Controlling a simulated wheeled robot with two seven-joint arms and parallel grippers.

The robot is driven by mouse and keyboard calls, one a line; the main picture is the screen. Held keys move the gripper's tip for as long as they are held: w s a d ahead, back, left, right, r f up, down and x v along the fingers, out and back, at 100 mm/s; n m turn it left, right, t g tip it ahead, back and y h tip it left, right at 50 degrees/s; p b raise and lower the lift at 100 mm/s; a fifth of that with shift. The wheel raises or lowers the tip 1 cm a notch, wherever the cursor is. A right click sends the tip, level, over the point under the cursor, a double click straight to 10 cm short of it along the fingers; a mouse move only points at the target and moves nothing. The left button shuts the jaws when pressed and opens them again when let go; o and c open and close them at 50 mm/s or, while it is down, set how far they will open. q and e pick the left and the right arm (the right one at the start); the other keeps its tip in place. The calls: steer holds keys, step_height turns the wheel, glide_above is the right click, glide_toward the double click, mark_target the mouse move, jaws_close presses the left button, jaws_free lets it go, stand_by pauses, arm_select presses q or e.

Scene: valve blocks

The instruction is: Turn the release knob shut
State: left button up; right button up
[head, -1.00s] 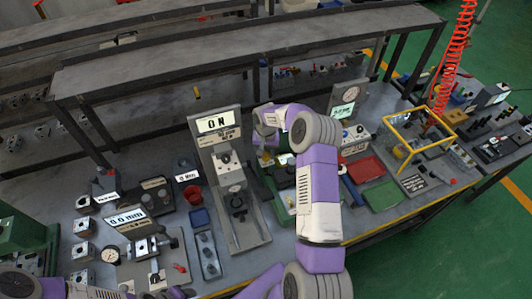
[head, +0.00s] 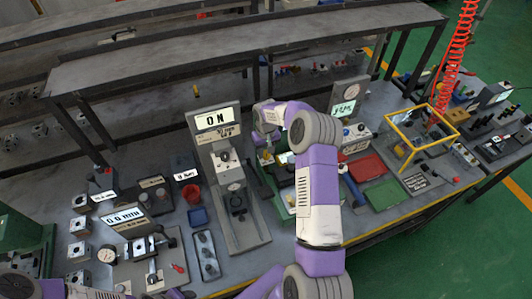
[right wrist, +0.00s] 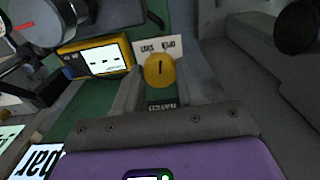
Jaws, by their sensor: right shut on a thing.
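The release knob (right wrist: 160,71) is a round yellow knob with a dark line across its face, running up and down in the right wrist view. My right gripper (right wrist: 161,82) is shut on it, with one grey finger at each side. A white label plate (right wrist: 158,50) stands behind the knob; its print appears upside down. In the head view my right gripper (head: 268,152) is over the green test stand, right of the tall grey stand, and the knob is mostly hidden there. My left gripper is not in view; only part of that arm shows at the lower left.
A yellow meter with a lit screen (right wrist: 97,58) is close to the left of the knob in the wrist view. A dark round part (right wrist: 306,27) is at the upper right. The grey stand with the ON display (head: 216,121) stands left of my right gripper. Red (head: 366,168) and green trays lie to its right.

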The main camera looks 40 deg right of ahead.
steer(key=n+b, duration=0.1)
steer(key=n, duration=0.3)
steer(key=shift+n, duration=0.3)
steer(key=shift+n+b, duration=0.35)
steer(key=shift+n, duration=1.95)
steer(key=o, duration=1.1)
steer(key=shift+c, duration=0.2)
step_height(320, 180, up, 8)
steer(key=shift+f, duration=0.15)
